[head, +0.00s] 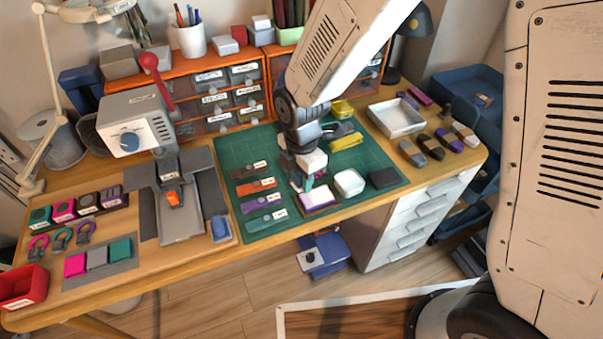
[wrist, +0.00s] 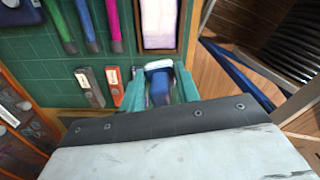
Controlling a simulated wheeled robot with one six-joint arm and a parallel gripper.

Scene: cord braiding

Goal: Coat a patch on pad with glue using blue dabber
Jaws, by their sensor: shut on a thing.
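My gripper (head: 307,181) is low over the green mat, close to the pad, in the head view. In the wrist view my gripper (wrist: 161,88) has its teal fingers shut on the blue dabber (wrist: 160,90), which has a pale end. The pad (head: 317,197) is a whitish-pink slab in a brown frame. In the wrist view the pad (wrist: 158,22) lies beyond the fingertips, with the dabber apart from its middle in the picture. The dabber is mostly hidden by the fingers in the head view. I cannot tell whether it touches anything, or whether glue is on the pad.
A white rounded dish (head: 349,182) and a dark block (head: 384,179) stand right of the pad. Labelled tools (head: 262,203) lie left on the green mat (head: 232,150). A grey press (head: 160,150) stands further left. Green, blue and magenta sticks (wrist: 113,25) lie beside the pad.

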